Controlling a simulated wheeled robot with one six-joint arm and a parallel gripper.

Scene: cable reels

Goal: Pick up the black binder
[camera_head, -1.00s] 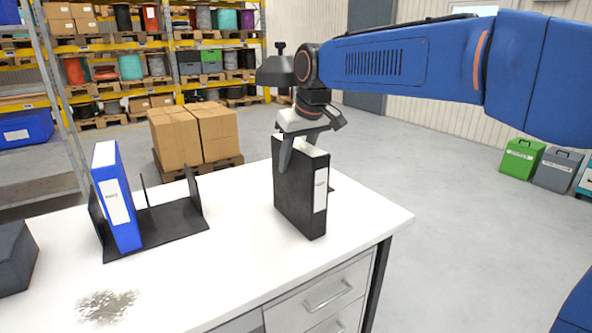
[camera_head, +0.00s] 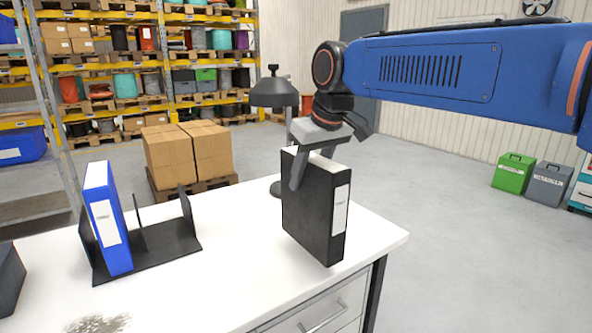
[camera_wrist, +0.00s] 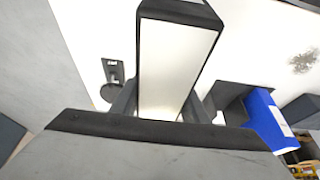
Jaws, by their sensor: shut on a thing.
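The black binder (camera_head: 312,210) is upright over the white table, its white label facing right. My gripper (camera_head: 313,168) is shut on its top edge, with one finger on the near broad side and the other mostly hidden behind. In the wrist view the binder (camera_wrist: 170,70) runs between the two fingers, its pale top side facing the camera. It looks larger and nearer in the head view and seems raised, but no gap under it shows clearly.
A blue binder (camera_head: 106,222) stands in a black rack (camera_head: 165,238) on the table's left. A dark desk lamp (camera_head: 274,92) stands just behind the black binder. A dark box (camera_head: 8,280) sits at the left edge. The tabletop between rack and binder is clear.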

